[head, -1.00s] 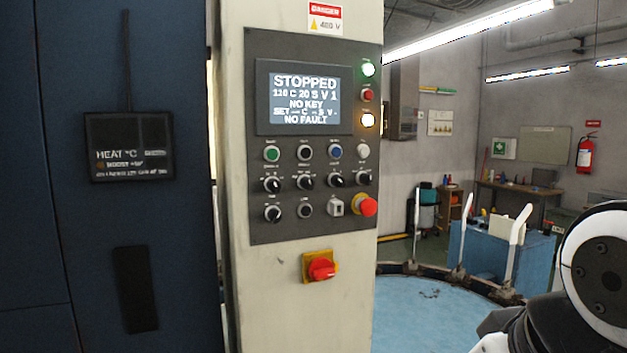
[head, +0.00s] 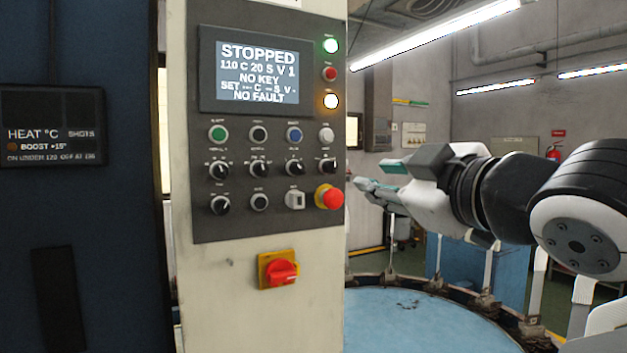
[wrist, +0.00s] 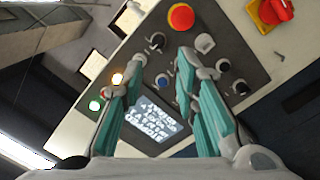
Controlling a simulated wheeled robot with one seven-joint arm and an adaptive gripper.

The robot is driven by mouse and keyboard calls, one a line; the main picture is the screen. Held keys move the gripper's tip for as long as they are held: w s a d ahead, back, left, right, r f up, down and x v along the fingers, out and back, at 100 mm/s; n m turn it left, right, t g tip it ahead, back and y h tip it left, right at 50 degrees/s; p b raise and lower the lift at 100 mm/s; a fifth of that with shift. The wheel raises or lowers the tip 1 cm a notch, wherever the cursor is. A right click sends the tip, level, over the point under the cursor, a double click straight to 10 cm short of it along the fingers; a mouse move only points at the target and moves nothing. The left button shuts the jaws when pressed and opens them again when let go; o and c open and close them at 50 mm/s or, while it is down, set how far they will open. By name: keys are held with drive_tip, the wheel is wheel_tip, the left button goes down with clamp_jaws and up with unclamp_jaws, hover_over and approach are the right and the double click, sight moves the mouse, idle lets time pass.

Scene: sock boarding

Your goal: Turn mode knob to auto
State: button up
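The control panel (head: 205,235) is a dark plate on a pale column, with several black selector knobs in two rows. One knob is at the lower left (head: 220,205), and others sit in the row above, such as the rightmost knob (head: 327,167). Their labels are too small to read, so I cannot tell which is the mode knob. The screen (head: 256,71) reads STOPPED and NO KEY. My gripper (head: 372,176) is open and empty, right of the panel. In the wrist view my gripper (wrist: 158,72) has its teal-padded fingers apart, with a black knob (wrist: 157,41) beyond them.
A red emergency-stop button (head: 329,197) sticks out at the panel's right edge, close to my fingertips. A red rotary switch (head: 282,273) on a yellow plate is below. A dark blue cabinet (head: 100,240) stands left. A round light-blue table (head: 430,325) lies lower right.

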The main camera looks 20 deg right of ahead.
sight(334, 168)
drive_tip(key=shift+n, duration=0.3)
drive_tip(key=w, duration=0.4)
drive_tip(key=w+a, duration=0.1)
drive_tip(key=w, duration=0.4)
drive_tip(key=w+a+b, duration=0.1)
drive_tip(key=w, duration=0.3)
drive_tip(key=shift+w+a+r, duration=0.1)
drive_tip(key=shift+w+r, duration=0.2)
drive_tip(key=shift+w, duration=0.1)
clamp_jaws()
